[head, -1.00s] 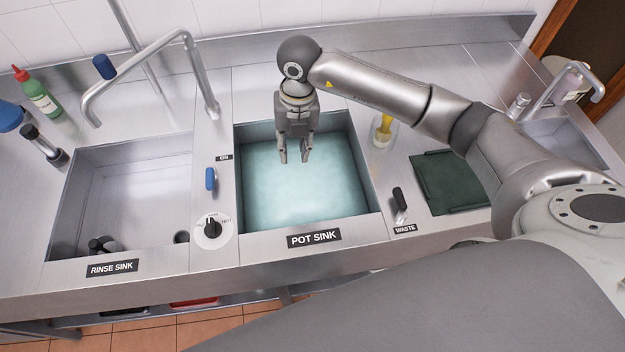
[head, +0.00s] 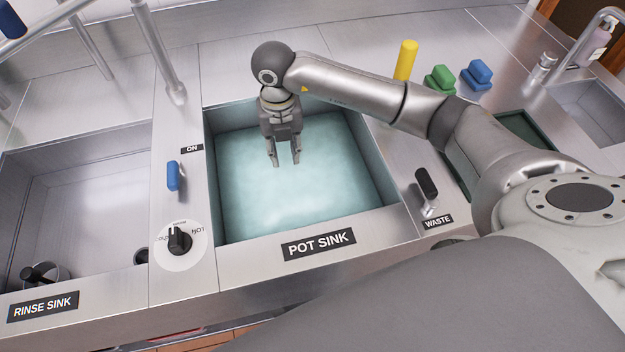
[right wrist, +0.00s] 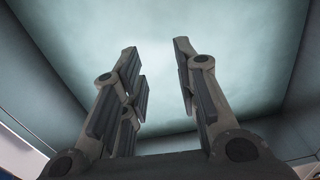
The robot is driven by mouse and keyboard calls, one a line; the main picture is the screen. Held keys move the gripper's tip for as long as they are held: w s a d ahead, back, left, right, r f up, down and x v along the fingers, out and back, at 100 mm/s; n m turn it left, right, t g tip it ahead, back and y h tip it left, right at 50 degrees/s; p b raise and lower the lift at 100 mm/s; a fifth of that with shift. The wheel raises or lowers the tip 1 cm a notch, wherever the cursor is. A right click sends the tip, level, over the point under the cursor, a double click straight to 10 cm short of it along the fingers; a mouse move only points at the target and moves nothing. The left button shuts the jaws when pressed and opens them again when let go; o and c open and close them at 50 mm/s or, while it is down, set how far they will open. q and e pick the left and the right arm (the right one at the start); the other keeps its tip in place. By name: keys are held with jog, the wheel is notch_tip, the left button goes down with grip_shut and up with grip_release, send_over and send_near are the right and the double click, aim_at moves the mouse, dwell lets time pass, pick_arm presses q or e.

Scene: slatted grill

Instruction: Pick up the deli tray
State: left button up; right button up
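I see nothing that I can make out as a deli tray in either view. The pot sink (head: 300,228) holds cloudy pale teal water (head: 310,190), and I cannot see what lies under it. My right gripper (head: 284,162) points down over the pot sink, open and empty. In the right wrist view its fingers (right wrist: 158,55) stand apart with only the cloudy water and sink walls beyond them. My left gripper is not in view.
The rinse sink (head: 90,190) at left holds a black-handled item (head: 38,274). A blue lever (head: 173,176), a dial (head: 180,241) and a black waste lever (head: 427,184) flank the pot sink. A yellow cylinder (head: 405,60), green block (head: 440,79) and blue block (head: 477,74) stand behind my right arm.

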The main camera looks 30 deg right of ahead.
aim_at(315, 184)
notch_tip(315, 184, down, 7)
jog(key=shift+r, duration=0.1)
jog(key=shift+d+f+p, duration=0.15)
jog(key=shift+f+p, duration=0.55)
jog(key=shift+f, duration=2)
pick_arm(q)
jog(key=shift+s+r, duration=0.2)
pick_arm(e)
grip_shut()
